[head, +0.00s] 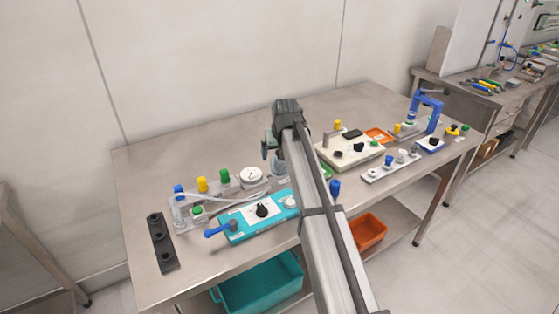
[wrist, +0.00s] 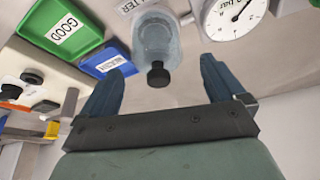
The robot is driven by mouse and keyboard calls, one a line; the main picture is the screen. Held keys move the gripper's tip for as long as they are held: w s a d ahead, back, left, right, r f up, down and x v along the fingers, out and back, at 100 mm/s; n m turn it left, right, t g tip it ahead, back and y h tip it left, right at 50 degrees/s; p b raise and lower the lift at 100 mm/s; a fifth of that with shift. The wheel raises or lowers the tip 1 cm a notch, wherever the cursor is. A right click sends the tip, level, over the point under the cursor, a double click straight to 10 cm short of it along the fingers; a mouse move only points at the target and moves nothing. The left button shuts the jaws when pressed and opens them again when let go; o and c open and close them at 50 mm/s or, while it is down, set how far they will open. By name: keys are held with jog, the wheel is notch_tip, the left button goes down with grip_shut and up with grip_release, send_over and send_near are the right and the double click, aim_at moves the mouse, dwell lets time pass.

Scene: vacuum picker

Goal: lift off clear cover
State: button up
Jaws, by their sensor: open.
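A clear, bluish, rounded cover (wrist: 152,36) with a black knob (wrist: 157,74) shows in the wrist view, at the top middle, beside a label ending in "LTER". In the head view it is largely hidden behind my arm. My gripper (wrist: 158,80) is open, with one blue finger on each side of the picture and the knob appearing between the fingertips. I see no contact between fingers and cover. In the head view, my gripper (head: 268,152) is low over the middle of the table, right of the white gauge (head: 251,177).
A green "GOOD" tray (wrist: 62,35) and a blue tray (wrist: 108,63) lie left of the cover in the wrist view. In the head view, a teal unit (head: 240,226) stands in front and a beige unit (head: 365,155) to the right. The table's back left is clear.

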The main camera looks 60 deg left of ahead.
jog(key=x, duration=0.4)
jog(key=shift+w, duration=0.2)
jog(key=c, duration=1.1)
